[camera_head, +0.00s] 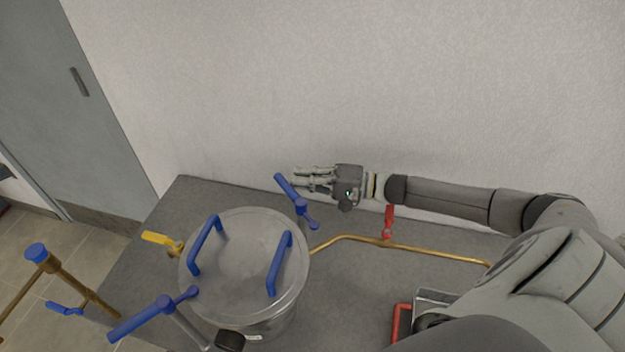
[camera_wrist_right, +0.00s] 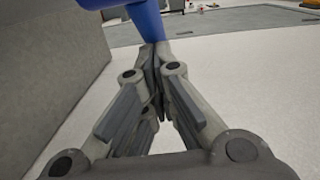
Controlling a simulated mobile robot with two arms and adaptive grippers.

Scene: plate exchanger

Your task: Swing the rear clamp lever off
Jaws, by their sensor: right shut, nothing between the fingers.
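The rear clamp lever (camera_head: 289,188) is a blue handle at the back right edge of the round metal vessel (camera_head: 244,225). Its bar slants up and left from a blue hub. My right gripper (camera_head: 299,178) is shut and empty, with its fingertips right beside the lever's upper part. In the right wrist view the shut fingertips (camera_wrist_right: 155,62) are close below a blue bar (camera_wrist_right: 147,20), which looks like the lever; I cannot tell whether they touch. My left gripper is not in view.
A second blue clamp lever (camera_head: 150,317) is at the vessel's front left. Blue lid handles (camera_head: 279,263), a yellow valve handle (camera_head: 160,240), a red valve handle (camera_head: 389,220) and a brass pipe (camera_head: 430,250) are nearby. The wall (camera_head: 400,90) stands close behind my right arm.

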